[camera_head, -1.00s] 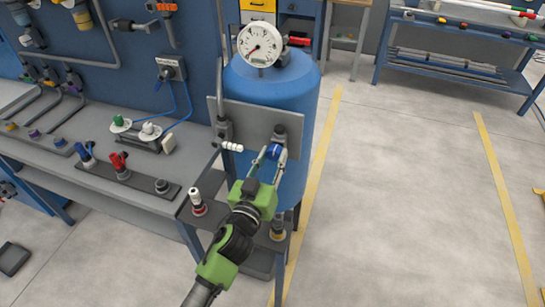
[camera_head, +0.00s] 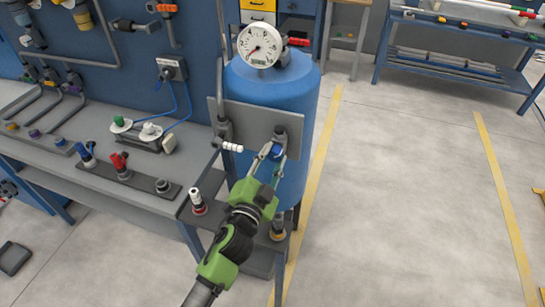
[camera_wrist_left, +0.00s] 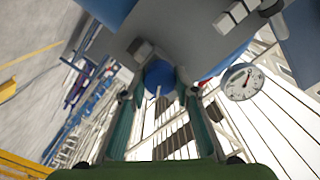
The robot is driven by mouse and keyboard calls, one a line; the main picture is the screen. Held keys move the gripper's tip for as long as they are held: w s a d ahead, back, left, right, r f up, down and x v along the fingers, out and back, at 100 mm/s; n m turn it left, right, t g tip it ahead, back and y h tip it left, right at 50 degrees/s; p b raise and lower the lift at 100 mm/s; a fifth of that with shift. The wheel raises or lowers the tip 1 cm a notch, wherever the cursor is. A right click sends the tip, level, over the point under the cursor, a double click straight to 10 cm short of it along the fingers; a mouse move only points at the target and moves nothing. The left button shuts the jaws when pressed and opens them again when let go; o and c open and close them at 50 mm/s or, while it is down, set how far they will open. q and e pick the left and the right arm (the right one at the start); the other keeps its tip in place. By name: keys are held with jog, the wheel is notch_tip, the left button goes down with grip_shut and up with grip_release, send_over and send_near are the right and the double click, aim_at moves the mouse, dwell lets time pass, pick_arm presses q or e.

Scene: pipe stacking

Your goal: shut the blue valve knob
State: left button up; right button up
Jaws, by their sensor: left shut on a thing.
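The blue valve knob (camera_head: 276,151) sits on the grey plate (camera_head: 252,124) in front of the blue tank. In the left wrist view the knob (camera_wrist_left: 159,76) is between the two fingertips, with a pale line on its face. My left gripper (camera_head: 275,155) is shut on the knob, one finger at each side, and partly covers it. It also shows in the left wrist view (camera_wrist_left: 159,92). My right gripper is not in view.
The blue tank (camera_head: 300,90) carries a white gauge (camera_head: 260,46) on top. A white-handled valve (camera_head: 232,147) is left of the knob. A bench (camera_head: 110,170) with connectors stands at the left. The floor (camera_head: 400,190) at the right is clear.

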pick_arm(q)
jog(key=m, duration=0.6)
jog(key=shift+m, duration=0.3)
dwell(0.4)
jog(key=o, duration=1.1)
jog(key=shift+s, duration=0.15)
jog(key=v, duration=1.1)
jog(key=shift+s, duration=0.35)
jog(key=shift+a, duration=0.15)
